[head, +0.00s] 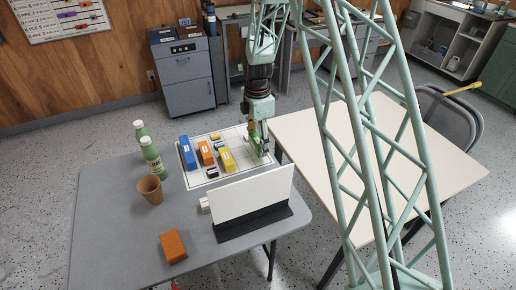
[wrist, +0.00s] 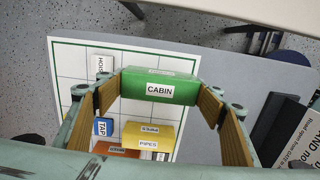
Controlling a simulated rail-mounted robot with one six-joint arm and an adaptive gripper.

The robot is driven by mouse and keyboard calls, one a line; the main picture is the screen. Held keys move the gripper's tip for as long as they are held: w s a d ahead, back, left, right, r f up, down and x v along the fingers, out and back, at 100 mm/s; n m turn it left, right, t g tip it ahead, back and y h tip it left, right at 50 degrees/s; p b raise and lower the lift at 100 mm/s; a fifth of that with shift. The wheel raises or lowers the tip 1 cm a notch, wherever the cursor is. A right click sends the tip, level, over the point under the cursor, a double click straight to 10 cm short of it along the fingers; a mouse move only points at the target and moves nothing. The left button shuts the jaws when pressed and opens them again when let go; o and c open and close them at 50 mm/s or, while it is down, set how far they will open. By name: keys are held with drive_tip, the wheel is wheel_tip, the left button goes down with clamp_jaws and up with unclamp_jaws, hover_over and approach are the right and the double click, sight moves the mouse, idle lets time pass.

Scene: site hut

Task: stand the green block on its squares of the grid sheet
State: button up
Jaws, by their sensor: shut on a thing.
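The green block (wrist: 160,86), labelled CABIN, is between the finger pads of my gripper (wrist: 160,92) in the wrist view. My gripper (head: 259,143) is shut on it. In the head view the block is mostly hidden by the fingers, at the right side of the grid sheet (head: 237,137).
On the sheet are blue (head: 188,152), orange (head: 206,153) and yellow (head: 226,160) blocks and smaller pieces. A white panel (head: 250,194) on a dark base stands in front. Green bottles (head: 152,156), a brown cup (head: 150,190) and an orange brick (head: 173,246) are left. A cream table (head: 310,145) adjoins.

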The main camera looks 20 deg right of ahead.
sight(258, 139)
drive_tip(key=shift+w+d+f, duration=0.1)
drive_tip(key=shift+w+d, duration=0.1)
drive_tip(key=shift+w, duration=0.1)
drive_tip(key=shift+f+b, duration=0.6)
drive_tip(key=shift+f, duration=1.1)
drive_tip(key=shift+f, duration=0.1)
drive_tip(key=o, duration=0.9)
wheel_tip(258, 139, up, 11)
drive_tip(key=shift+r+p, duration=0.2)
drive_tip(key=shift+p, duration=0.95)
drive_tip(key=shift+r, duration=0.4)
drive_tip(key=shift+r, duration=0.1)
